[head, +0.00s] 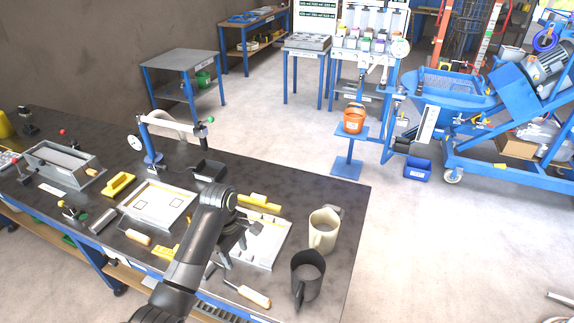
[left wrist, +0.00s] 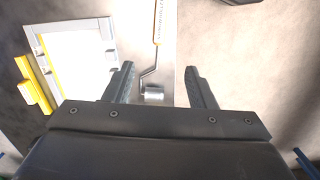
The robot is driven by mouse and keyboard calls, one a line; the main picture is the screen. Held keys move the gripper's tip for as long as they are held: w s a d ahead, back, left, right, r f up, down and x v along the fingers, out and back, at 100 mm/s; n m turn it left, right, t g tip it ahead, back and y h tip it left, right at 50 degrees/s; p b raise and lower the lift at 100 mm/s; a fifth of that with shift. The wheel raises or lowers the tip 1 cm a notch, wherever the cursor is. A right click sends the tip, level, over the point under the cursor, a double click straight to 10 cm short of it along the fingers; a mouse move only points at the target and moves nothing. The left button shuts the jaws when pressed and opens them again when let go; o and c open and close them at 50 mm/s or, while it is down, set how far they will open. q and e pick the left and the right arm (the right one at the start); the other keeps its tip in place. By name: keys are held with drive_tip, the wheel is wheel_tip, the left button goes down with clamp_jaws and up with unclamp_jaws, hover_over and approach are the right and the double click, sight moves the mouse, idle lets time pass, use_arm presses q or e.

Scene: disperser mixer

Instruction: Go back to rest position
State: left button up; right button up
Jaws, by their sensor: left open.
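My left gripper (head: 240,250) hangs over the right part of the dark workbench (head: 345,200), above a white panel. In the left wrist view its two dark fingers (left wrist: 160,75) are spread apart with nothing gripped between them. A small metal cylinder on a bent rod (left wrist: 153,92) shows below, between the fingers in the picture. A white-faced tray with a grey frame (left wrist: 75,60) lies to its left. My left arm hides part of the bench in the head view. My right gripper is in neither view.
A beige jug (head: 323,232) and a dark jug (head: 306,279) stand near the bench's right edge, close to my gripper. A wooden-handled tool (head: 247,294) lies in front. A blue-framed bench device (head: 150,145) stands behind. Open floor (head: 430,240) lies to the right.

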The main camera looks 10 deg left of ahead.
use_arm(q)
drive_tip(key=shift+f, duration=0.1)
drive_tip(key=s+a+f+m+t+y, duration=0.1)
drive_tip(key=s+a+f+m, duration=0.15)
drive_tip(key=s, duration=0.45)
drive_tip(key=s+a+f+m+t, duration=0.1)
drive_tip(key=s+f+m, duration=0.1)
drive_tip(key=s+m, duration=0.35)
drive_tip(key=s+a+r+m+t+y, duration=0.1)
drive_tip(key=s+r+m, duration=0.2)
drive_tip(key=s, duration=0.5)
drive_tip(key=s+a+r+m+t+y, duration=0.1)
drive_tip(key=s+r+m, duration=0.2)
drive_tip(key=s, duration=0.5)
wheel_tip(320, 180, down, 32)
drive_tip(key=a+g+b, duration=0.1)
drive_tip(key=a+b, duration=0.1)
drive_tip(key=b, duration=0.6)
drive_tip(key=s+f+b, duration=0.3)
drive_tip(key=s+f, duration=0.5)
drive_tip(key=f, duration=0.3)
drive_tip(key=s+d+f+g+h+b, duration=0.1)
drive_tip(key=s+f+b, duration=0.2)
drive_tip(key=s+f, duration=0.4)
wheel_tip(320, 180, down, 5)
drive_tip(key=shift+s+d+f+g, duration=0.2)
drive_tip(key=shift+s+g, duration=0.1)
drive_tip(key=shift+s, duration=0.1)
